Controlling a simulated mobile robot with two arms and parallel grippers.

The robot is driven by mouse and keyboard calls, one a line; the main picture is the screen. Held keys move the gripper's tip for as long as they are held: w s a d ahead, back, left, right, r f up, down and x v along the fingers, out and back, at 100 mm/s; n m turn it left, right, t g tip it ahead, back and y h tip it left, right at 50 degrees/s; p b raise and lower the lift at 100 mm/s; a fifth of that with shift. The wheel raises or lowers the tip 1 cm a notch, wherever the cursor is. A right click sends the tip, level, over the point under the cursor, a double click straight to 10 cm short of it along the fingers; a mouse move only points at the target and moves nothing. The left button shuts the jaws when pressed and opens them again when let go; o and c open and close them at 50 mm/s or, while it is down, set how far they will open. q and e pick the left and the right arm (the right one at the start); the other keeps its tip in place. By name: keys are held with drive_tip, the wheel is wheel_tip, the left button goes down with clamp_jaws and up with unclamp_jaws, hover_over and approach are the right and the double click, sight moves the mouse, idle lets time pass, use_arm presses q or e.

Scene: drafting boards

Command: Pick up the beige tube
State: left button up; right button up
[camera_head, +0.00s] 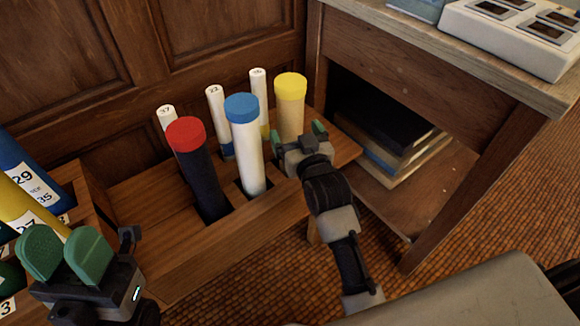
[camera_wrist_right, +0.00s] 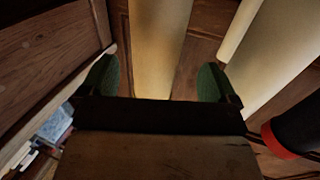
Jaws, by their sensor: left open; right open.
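The beige tube (camera_head: 289,118) has a yellow cap and stands upright at the right end of the wooden rack. My right gripper (camera_head: 298,136) is open at the tube's near side, below the cap. In the right wrist view, the beige tube (camera_wrist_right: 160,45) shows in the gap between the green fingertips (camera_wrist_right: 157,80), with space on both sides. I cannot tell how deep it sits between them. The tube's lower part is hidden behind my gripper in the head view. My left gripper (camera_head: 65,252) is open and empty at the lower left.
In the rack (camera_head: 245,222) stand a white tube with a blue cap (camera_head: 246,150), a dark tube with a red cap (camera_head: 198,170) and several thin numbered white rolls (camera_head: 215,110). A wooden desk (camera_head: 440,80) with a low shelf of books (camera_head: 390,140) is close on the right.

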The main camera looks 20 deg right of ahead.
drive_tip(key=shift+w, duration=0.55)
drive_tip(key=w+b, duration=0.2)
drive_tip(key=w, duration=0.2)
drive_tip(key=shift+w+d+b, duration=0.1)
drive_tip(key=shift+b, duration=0.25)
drive_tip(key=shift+w, duration=0.3)
drive_tip(key=shift+r, duration=0.1)
drive_tip(key=c, duration=1.3)
